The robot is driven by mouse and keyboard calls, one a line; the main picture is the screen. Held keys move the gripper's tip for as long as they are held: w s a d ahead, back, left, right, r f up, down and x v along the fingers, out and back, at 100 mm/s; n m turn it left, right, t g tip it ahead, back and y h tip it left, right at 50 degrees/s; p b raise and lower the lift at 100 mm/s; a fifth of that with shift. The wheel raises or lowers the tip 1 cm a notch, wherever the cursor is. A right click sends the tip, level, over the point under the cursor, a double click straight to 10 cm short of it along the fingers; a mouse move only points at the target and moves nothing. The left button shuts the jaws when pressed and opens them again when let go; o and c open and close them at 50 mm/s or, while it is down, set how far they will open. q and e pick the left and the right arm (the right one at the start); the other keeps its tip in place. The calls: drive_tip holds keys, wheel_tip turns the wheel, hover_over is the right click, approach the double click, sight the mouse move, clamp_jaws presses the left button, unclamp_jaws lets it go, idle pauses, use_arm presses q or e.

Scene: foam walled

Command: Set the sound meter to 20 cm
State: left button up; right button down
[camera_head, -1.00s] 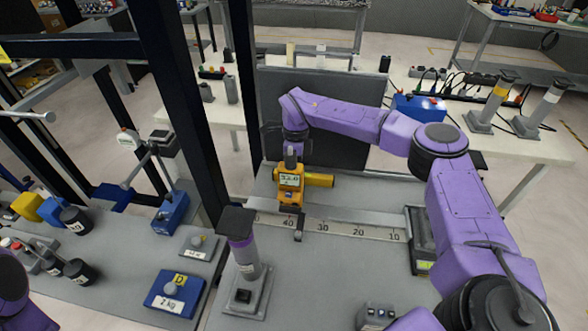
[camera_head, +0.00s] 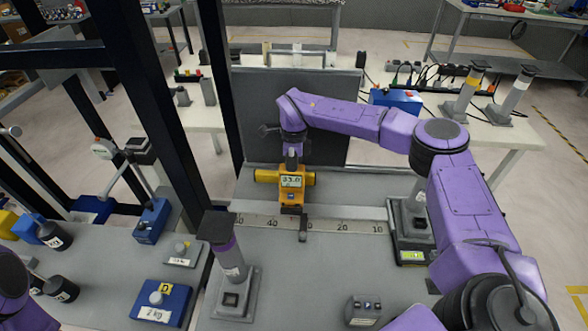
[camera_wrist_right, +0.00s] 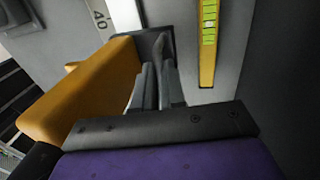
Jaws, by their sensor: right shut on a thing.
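The yellow sound meter (camera_head: 291,197) stands on the ruled rail (camera_head: 355,226) on the bench. Its small display seems to read about 33. A dark pointer (camera_head: 303,229) under it covers the scale near where the 30 mark would be; the 20 and 10 marks show to its right. My right gripper (camera_head: 292,160) comes down from above and is shut on the meter's top. In the right wrist view, the two grey fingers (camera_wrist_right: 155,88) are close together beside a yellow body; what lies between them is mostly hidden. My left gripper is out of view.
A grey unit with a lit green display (camera_head: 411,255) stands at the rail's right end. A dark panel (camera_head: 340,100) rises behind the rail. A grey post (camera_head: 230,270) stands front left, and a small button box (camera_head: 363,310) front right. The bench between them is clear.

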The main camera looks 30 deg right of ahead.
drive_tip(key=shift+w+a, duration=0.1)
drive_tip(key=c, duration=1.2)
unclamp_jaws()
drive_tip(key=shift+a, duration=0.1)
drive_tip(key=shift+r, duration=0.2)
wheel_tip(320, 180, up, 10)
drive_tip(key=w+d+b, duration=0.1)
drive_tip(key=b, duration=0.1)
drive_tip(key=shift+w+d, duration=0.15)
drive_tip(key=shift+w, duration=0.2)
